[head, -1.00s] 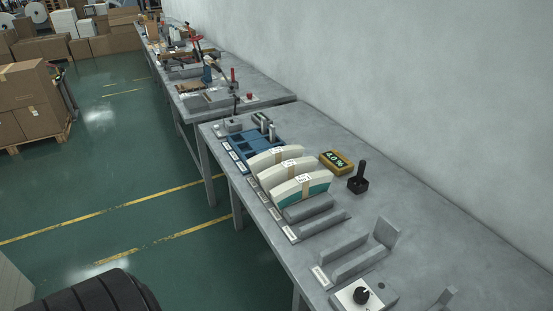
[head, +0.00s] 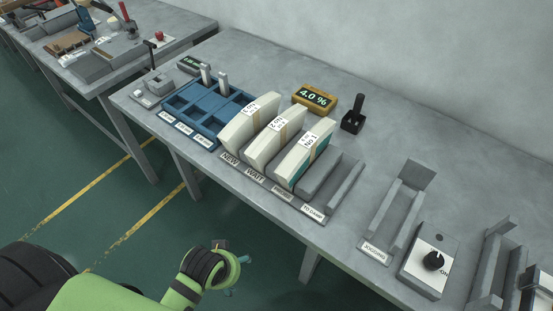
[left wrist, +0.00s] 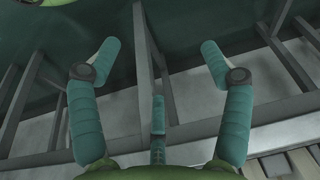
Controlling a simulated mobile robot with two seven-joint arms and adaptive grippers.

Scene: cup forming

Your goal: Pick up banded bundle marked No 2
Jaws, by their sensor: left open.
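Three white banded bundles stand side by side in grey holders on the bench. The left bundle (head: 245,124) stands over NEW. The right bundle (head: 309,155) has a green lower part. Their small labels are hard to read. My left gripper (head: 236,272) is low in front of the bench, well apart from the bundles. My right gripper is not in view.
A blue compartment tray (head: 205,113) stands left of the bundles. Behind them are a yellow display (head: 314,98) reading 4.0 % and a black upright handle (head: 353,115). An empty grey holder (head: 332,186), a jogging fixture (head: 398,211) and a knob box (head: 431,262) stand to the right.

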